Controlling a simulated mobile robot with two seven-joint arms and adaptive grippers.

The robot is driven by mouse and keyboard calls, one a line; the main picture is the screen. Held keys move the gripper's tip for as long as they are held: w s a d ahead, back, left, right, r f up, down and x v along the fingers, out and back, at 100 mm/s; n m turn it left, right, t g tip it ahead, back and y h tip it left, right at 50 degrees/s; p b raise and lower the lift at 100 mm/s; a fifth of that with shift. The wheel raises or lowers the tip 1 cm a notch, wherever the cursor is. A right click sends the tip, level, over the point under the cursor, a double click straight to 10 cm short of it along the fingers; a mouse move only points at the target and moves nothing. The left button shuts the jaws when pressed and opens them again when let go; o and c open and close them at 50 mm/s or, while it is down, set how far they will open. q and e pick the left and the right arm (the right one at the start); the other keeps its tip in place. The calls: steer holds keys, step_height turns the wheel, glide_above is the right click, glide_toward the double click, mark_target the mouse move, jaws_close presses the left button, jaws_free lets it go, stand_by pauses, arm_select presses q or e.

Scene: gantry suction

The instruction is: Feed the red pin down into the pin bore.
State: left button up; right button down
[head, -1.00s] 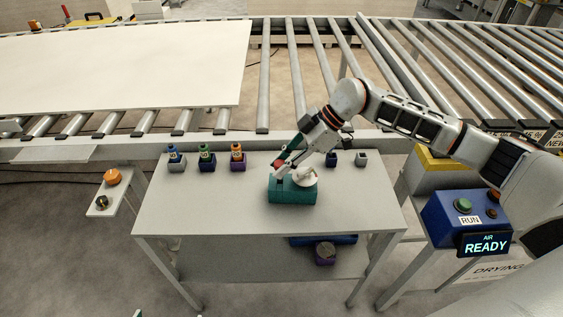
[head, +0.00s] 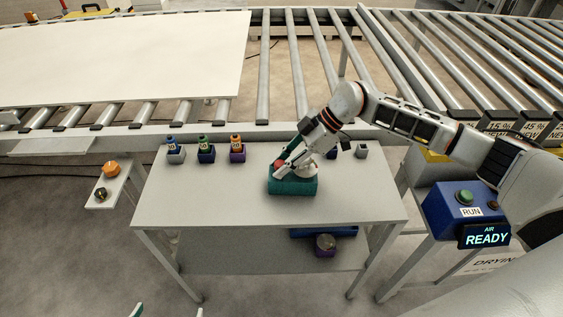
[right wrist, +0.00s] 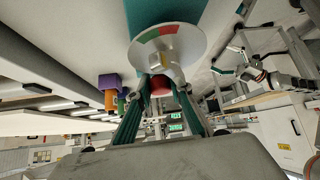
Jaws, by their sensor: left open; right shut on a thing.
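The red pin (head: 280,162) is between the fingers of my right gripper (head: 281,169), right at the teal block (head: 293,188) on the table. The red end of the pin also shows between the teal fingertips in the right wrist view (right wrist: 160,84). A white disc with a red and green band (right wrist: 168,45) stands on the block close beside the pin. The pin bore is hidden; I cannot tell whether the pin's lower end is in it. My left gripper (head: 151,311) shows only its two parted fingertips at the bottom edge, open and away from the table.
Several bottles in small holders, such as the orange one (head: 236,143), stand at the table's back left. A grey holder (head: 361,151) is at the back right. The table's left front (head: 200,200) is clear. A blue control box (head: 455,217) is at the right.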

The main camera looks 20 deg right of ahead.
steer(key=shift+f, duration=0.25)
steer(key=c, duration=1.7)
jaws_free()
steer(key=v, duration=1.2)
steer(key=shift+r, duration=0.15)
